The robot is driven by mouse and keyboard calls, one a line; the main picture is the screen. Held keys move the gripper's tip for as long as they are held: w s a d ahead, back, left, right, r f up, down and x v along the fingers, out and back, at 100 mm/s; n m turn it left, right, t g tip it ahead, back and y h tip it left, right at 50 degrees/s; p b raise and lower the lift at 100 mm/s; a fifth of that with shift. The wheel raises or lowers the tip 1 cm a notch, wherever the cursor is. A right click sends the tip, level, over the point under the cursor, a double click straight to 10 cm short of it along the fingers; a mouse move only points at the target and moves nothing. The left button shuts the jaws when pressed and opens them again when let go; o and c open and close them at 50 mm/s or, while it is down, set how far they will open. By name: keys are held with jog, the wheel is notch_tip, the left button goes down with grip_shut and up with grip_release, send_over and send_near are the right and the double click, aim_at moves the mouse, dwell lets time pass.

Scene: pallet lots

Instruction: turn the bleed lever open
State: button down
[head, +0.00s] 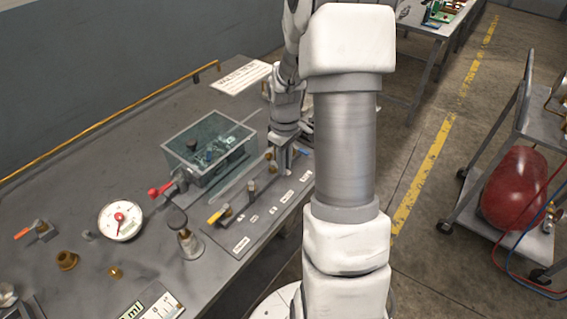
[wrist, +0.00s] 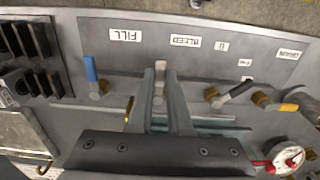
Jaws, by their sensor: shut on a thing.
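The valve panel (head: 262,222) lies along the front edge of the grey bench, with a row of levers and printed labels. In the wrist view, the label reading BLEED (wrist: 185,41) is just beyond my fingertips. My gripper (wrist: 161,78) is shut on a pale grey lever (wrist: 160,66) by that label, the bleed lever, with one finger on each side. The fingers hide most of its handle and its pivot. In the head view my gripper (head: 284,160) is over the far end of the panel, and the lever in it cannot be made out.
A blue lever (wrist: 90,70) stands close beside my fingers, by the FILL label. A black lever (wrist: 236,90) and a yellow lever (wrist: 288,107) are on the other side. A clear box (head: 210,150) and a gauge (head: 121,221) stand on the bench.

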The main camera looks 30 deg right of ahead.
jog(key=shift+w, duration=0.1)
dwell(0.4)
jog(key=c, duration=0.8)
grip_release()
jog(key=shift+c, duration=0.2)
notch_tip(320, 180, up, 18)
jog(key=p, duration=0.1)
jog(key=shift+f+p, duration=0.25)
jog(key=shift+p, duration=0.15)
